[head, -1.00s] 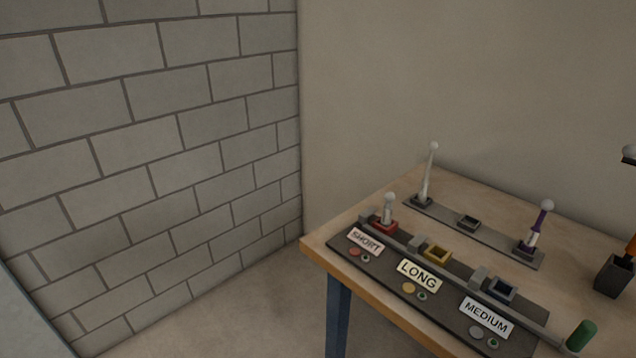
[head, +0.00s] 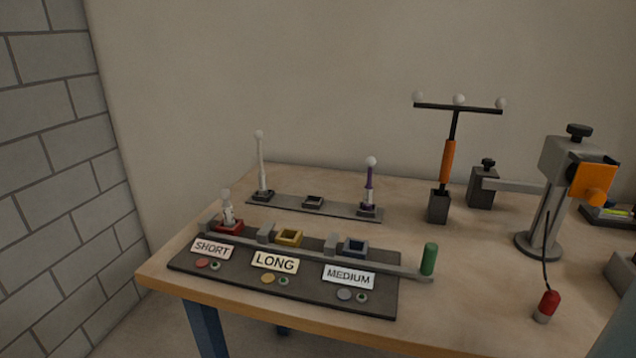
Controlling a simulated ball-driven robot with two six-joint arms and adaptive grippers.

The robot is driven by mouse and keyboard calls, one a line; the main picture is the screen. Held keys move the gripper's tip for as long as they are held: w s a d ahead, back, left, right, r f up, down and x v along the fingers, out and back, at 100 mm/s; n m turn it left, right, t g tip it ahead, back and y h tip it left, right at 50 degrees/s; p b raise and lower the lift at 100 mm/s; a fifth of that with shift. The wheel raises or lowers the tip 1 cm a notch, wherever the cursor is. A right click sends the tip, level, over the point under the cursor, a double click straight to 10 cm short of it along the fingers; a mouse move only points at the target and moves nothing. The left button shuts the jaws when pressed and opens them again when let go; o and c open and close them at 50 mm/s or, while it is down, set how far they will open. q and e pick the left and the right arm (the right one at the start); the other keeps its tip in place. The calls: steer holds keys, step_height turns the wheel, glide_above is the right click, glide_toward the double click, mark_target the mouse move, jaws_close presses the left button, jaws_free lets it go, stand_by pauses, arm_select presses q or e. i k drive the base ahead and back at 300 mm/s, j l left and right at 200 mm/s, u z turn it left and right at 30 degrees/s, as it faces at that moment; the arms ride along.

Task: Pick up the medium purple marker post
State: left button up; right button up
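The purple marker post (head: 370,187) stands upright in a dark socket at the right end of a grey strip (head: 325,207) on the wooden table. The strip's middle socket (head: 313,202) is empty. Neither gripper shows in the head view.
A dark board with SHORT, LONG and MEDIUM (head: 348,277) labels lies in front, with empty yellow (head: 289,237) and blue (head: 355,247) sockets. A green-handled bar (head: 429,258) crosses it. An orange-handled T-shaped tool (head: 448,160) and a grey stand (head: 548,205) are at the right.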

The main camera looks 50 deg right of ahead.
mark_target(367, 204)
steer(key=z, duration=1.9)
